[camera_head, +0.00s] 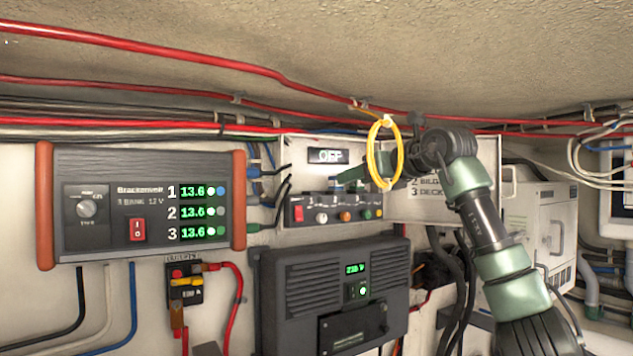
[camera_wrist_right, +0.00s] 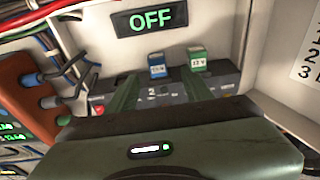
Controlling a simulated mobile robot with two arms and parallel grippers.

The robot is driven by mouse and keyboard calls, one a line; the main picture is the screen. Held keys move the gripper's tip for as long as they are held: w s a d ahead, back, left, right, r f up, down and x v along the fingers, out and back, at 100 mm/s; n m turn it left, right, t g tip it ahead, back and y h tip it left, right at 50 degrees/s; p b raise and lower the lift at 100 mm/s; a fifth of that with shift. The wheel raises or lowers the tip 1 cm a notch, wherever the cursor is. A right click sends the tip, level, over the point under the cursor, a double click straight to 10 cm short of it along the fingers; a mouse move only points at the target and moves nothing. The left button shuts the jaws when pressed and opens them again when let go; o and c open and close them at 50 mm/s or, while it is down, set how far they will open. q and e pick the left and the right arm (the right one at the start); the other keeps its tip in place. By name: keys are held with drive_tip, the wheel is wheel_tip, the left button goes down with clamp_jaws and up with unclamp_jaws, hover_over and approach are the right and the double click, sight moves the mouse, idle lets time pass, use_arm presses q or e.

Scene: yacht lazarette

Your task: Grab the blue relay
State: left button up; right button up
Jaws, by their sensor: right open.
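The blue relay (camera_wrist_right: 158,66) stands upright on a dark switch strip in the right wrist view, labelled in white. A green relay (camera_wrist_right: 198,60) stands to its right. My right gripper (camera_wrist_right: 160,76) is open, its two green fingers pointing toward the strip, with the blue relay appearing between the fingertips. Its fingers look apart from the relay, though the exact gap cannot be told. My left gripper is not in view.
A yellow ring (camera_head: 385,153) hangs in front of my right wrist. The switch strip (camera_head: 335,209) has a red switch and knobs. An OFF display (camera_wrist_right: 149,20) is above the relays. The box's open door (camera_head: 430,197) is at the right; a charger unit (camera_head: 145,202) is at left.

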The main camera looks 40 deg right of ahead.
sight(340, 191)
drive_tip(key=p+x, duration=0.2)
drive_tip(key=x, duration=0.1)
drive_tip(key=p+x, duration=0.1)
drive_tip(key=x, duration=0.2)
drive_tip(key=shift+w+a+r+p, duration=0.15)
drive_tip(key=shift+w+a+p, duration=0.1)
drive_tip(key=shift+p, duration=0.1)
drive_tip(key=shift+w, duration=0.25)
drive_tip(key=shift+s+d, duration=0.1)
drive_tip(key=shift+s, duration=0.05)
drive_tip(key=shift+c, duration=0.9)
clamp_jaws()
